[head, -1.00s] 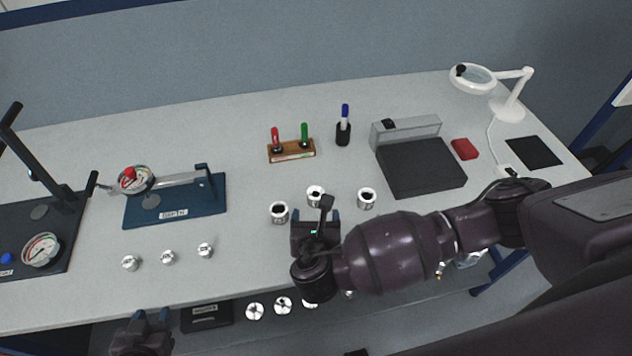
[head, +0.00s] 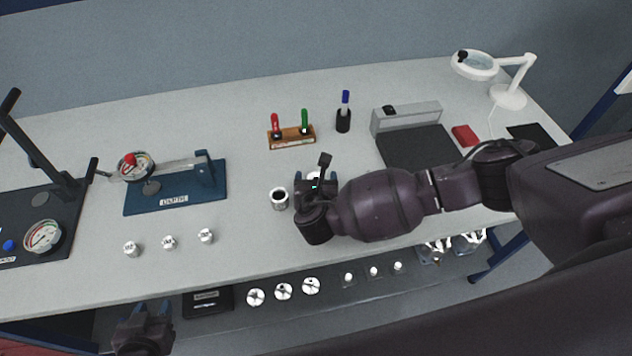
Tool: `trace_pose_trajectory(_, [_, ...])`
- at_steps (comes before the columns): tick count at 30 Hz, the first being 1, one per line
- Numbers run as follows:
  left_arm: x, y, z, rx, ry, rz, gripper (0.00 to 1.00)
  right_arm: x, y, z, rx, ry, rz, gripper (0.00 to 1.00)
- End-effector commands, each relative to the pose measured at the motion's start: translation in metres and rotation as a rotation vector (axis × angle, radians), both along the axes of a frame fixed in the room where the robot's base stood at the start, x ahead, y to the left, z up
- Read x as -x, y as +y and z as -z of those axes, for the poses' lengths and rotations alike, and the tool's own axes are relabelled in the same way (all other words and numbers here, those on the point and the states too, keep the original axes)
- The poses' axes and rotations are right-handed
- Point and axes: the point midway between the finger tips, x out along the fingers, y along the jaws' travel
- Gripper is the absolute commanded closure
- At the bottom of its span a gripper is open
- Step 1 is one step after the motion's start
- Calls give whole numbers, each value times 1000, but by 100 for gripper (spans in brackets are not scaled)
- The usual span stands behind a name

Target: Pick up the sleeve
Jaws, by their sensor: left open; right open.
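A silver sleeve (head: 279,198) with a dark bore stands upright on the bench, just left of my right gripper. Another sleeve (head: 314,176) is mostly covered by my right gripper (head: 317,184), and only its top edge shows. My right gripper is open and pointed down over or around this sleeve; I cannot tell whether the fingers touch it. A third sleeve is hidden behind my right arm. My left gripper (head: 150,310) is open and empty, low in front of the bench's near edge.
Small silver parts (head: 169,242) stand in a row at the left, before the blue depth gauge stand (head: 175,200). A lower shelf holds discs (head: 283,291).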

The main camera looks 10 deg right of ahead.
Motion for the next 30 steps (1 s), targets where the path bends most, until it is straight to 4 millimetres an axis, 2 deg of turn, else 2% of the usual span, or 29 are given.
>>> trace_pose_trajectory(8, [0, 0, 0, 1, 0, -1, 57, -2, -1, 1, 0, 0, 0, 26])
trace_pose_trajectory(20, [0, 0, 0, 2, 0, -1, 57, -2, -1, 1, 0, 0, 1, 87])
trace_pose_trajectory(30, [1, -1, 0, 2, 1, -1, 57, -2, 0, -5, -1, -1, -1, 87])
